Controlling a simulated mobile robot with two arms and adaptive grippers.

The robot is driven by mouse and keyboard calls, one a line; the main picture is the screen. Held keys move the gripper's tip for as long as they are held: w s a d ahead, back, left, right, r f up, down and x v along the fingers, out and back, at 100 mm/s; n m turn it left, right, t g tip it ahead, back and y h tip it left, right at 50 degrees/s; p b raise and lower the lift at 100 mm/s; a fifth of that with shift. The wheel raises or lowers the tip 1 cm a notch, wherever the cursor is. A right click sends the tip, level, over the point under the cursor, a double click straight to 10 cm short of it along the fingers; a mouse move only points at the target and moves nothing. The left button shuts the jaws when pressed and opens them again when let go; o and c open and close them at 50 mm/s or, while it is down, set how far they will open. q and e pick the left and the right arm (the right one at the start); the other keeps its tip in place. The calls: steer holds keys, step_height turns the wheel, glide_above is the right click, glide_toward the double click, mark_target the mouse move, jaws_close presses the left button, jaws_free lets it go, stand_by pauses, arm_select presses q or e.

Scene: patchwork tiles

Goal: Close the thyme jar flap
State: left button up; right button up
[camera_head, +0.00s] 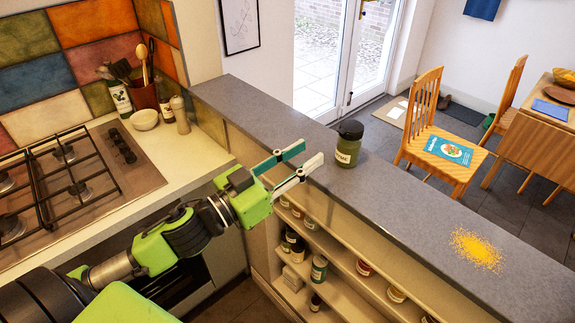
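The thyme jar (347,148) stands upright on the grey counter ledge, right of the picture's middle. It is green with a dark lid (351,129) and a pale label reading THYME. The lid sits over the top; I cannot tell how far its flap is open. My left gripper (312,152) reaches in from the left. Its two fingers are apart with nothing between them. Their tips point at the jar and look short of it, to its left. My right gripper is not in view.
Yellow spice (476,249) lies spilled on the ledge at the right. Shelves below the ledge hold several jars (319,268). A gas stove (68,180), a white bowl (144,119) and a utensil holder (145,95) are at the left. The ledge between jar and spill is clear.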

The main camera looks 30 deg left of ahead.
arm_select(q)
steer(key=shift+v, duration=1.85)
steer(key=shift+f, duration=0.1)
